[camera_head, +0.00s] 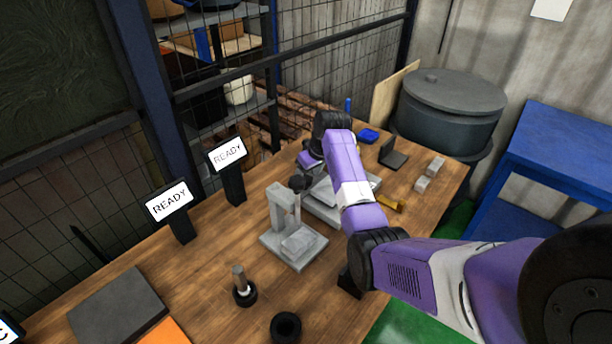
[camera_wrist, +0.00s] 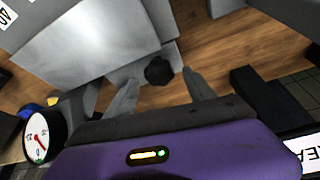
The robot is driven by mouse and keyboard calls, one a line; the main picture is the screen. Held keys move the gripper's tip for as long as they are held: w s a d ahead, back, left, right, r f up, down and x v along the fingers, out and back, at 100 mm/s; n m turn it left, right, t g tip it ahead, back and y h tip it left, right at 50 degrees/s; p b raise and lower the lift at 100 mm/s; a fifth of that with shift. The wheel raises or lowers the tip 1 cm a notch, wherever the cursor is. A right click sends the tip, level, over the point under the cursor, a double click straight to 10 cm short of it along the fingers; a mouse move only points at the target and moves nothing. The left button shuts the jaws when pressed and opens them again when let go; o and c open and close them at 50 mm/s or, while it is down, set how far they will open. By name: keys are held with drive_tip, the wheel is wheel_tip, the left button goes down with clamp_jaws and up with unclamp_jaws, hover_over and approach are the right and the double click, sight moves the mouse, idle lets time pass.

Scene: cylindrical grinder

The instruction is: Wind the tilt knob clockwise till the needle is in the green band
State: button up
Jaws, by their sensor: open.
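The black knob (camera_wrist: 158,71) shows in the wrist view on the near side of a light grey machine body (camera_wrist: 85,40). My gripper (camera_wrist: 159,79) has its two grey fingers apart, one on each side of the knob in the picture. I cannot tell whether either finger touches it. A round white gauge (camera_wrist: 40,135) with a black rim and a red needle is at the lower left. In the head view, my arm partly hides the grey machine (camera_head: 325,208), and the knob cannot be told apart there.
On the wooden table (camera_head: 215,235), a grey fixture (camera_head: 295,245) stands left of my arm. Two READY signs (camera_head: 228,154) (camera_head: 169,202) stand along the back edge by the mesh fence.

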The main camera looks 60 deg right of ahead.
drive_tip(key=shift+w+d+f, duration=0.1)
drive_tip(key=shift+w+f, duration=0.15)
drive_tip(key=shift+f, duration=0.45)
drive_tip(key=c, duration=1.4)
drive_tip(key=shift+o, duration=0.2)
drive_tip(key=shift+r+m+h+p, duration=0.15)
drive_tip(key=shift+m+h+p, duration=0.15)
drive_tip(key=shift+m+p, duration=0.5)
drive_tip(key=shift+m+g+h+p, duration=0.4)
drive_tip(key=shift+m+g+h, duration=0.15)
drive_tip(key=shift+m, duration=1.05)
drive_tip(key=o, duration=1.4)
drive_tip(key=shift+c, duration=0.2)
